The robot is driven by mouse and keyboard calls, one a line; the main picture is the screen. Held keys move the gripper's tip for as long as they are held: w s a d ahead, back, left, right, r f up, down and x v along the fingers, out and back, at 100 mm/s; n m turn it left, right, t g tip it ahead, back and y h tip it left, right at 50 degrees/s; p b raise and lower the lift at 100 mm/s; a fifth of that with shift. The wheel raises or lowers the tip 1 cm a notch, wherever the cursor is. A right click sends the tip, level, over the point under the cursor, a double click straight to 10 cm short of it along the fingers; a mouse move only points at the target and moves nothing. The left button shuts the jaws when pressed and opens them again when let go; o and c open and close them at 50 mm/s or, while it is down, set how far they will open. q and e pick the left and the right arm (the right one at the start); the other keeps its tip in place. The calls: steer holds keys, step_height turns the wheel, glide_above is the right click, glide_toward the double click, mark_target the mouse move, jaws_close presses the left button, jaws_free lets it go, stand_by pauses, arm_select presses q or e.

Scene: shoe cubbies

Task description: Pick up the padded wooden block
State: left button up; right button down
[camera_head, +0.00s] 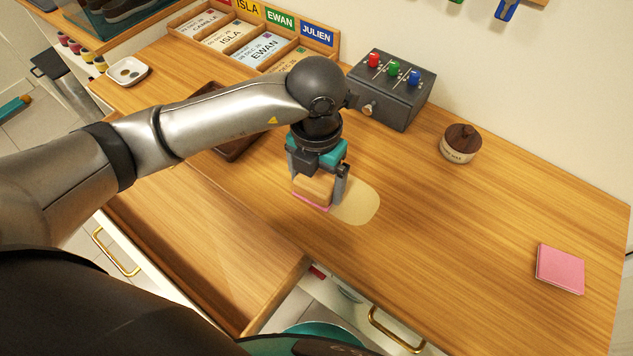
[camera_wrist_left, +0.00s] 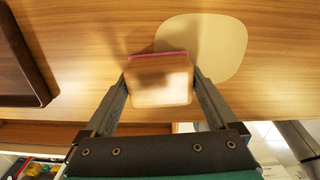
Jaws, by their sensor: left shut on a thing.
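The padded wooden block (camera_head: 313,187) has a light wooden body with a pink pad on its underside. My left gripper (camera_head: 318,190) points down and is shut on it, with one finger on each side. In the left wrist view the block (camera_wrist_left: 160,80) sits between the two fingertips of the left gripper (camera_wrist_left: 160,84), its pink edge showing at the far side. The block is at or just above the wooden worktop; I cannot tell whether it touches. My right gripper is not in view.
A pale rounded patch (camera_head: 357,201) lies beside the block. A dark box with coloured knobs (camera_head: 390,92), a wooden-lidded pot (camera_head: 461,144) and a pink pad (camera_head: 560,269) stand on the worktop. A brown tray (camera_head: 232,146) is partly behind my arm. The right worktop is mostly clear.

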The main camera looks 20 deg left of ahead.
arm_select(q)
steer(key=shift+c, duration=1)
steer(key=shift+r, duration=0.15)
